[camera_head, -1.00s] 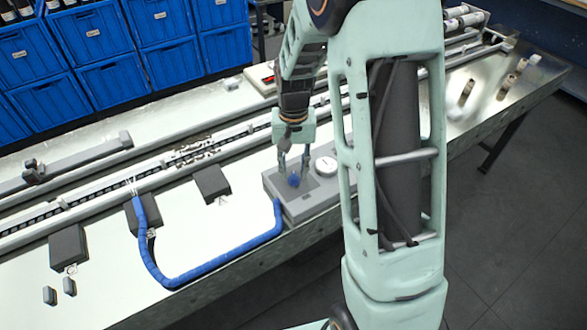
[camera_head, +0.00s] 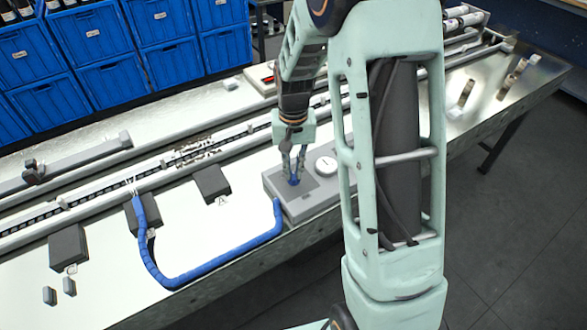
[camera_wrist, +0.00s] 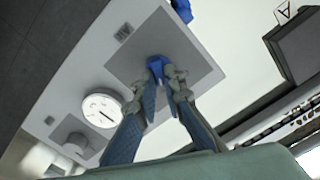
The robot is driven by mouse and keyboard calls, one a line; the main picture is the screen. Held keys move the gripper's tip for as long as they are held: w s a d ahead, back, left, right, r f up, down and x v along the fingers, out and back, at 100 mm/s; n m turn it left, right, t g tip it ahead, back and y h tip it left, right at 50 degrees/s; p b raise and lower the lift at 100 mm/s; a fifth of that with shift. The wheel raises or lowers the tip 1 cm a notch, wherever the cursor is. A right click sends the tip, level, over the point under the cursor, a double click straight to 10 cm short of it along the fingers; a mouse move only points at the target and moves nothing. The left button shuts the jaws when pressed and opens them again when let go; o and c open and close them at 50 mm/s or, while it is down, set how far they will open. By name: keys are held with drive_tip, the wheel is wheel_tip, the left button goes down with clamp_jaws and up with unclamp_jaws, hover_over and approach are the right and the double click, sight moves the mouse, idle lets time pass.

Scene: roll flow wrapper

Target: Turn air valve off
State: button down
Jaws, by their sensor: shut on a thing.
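The air valve's blue knob (camera_wrist: 157,63) stands on a dark square plate (camera_wrist: 150,35) on top of a light grey box (camera_head: 312,211). In the head view the knob (camera_head: 294,182) shows small between my fingertips. My gripper (camera_head: 296,175) points down over the plate and is shut on the blue knob. In the wrist view both fingers of my gripper (camera_wrist: 165,78) close in on the knob from either side and hide part of it. The knob's exact turn angle cannot be read.
A round white gauge (camera_head: 325,164) sits on the box beside the knob. A blue hose (camera_head: 190,280) runs from the box along the table (camera_head: 240,235). Small dark grey blocks (camera_head: 211,183) and a long rail (camera_head: 90,210) lie to the left. Blue bins (camera_head: 112,85) stand behind.

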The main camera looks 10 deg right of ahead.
drive_tip(key=n, duration=0.6)
drive_tip(key=shift+a, duration=0.2)
drive_tip(key=n, duration=0.5)
drive_tip(key=shift+s+a+n, duration=0.1)
drive_tip(key=shift+n, duration=0.2)
idle(0.3)
drive_tip(key=c, duration=2)
unclamp_jaws()
wheel_tip(320, 180, up, 12)
drive_tip(key=shift+r, duration=0.1)
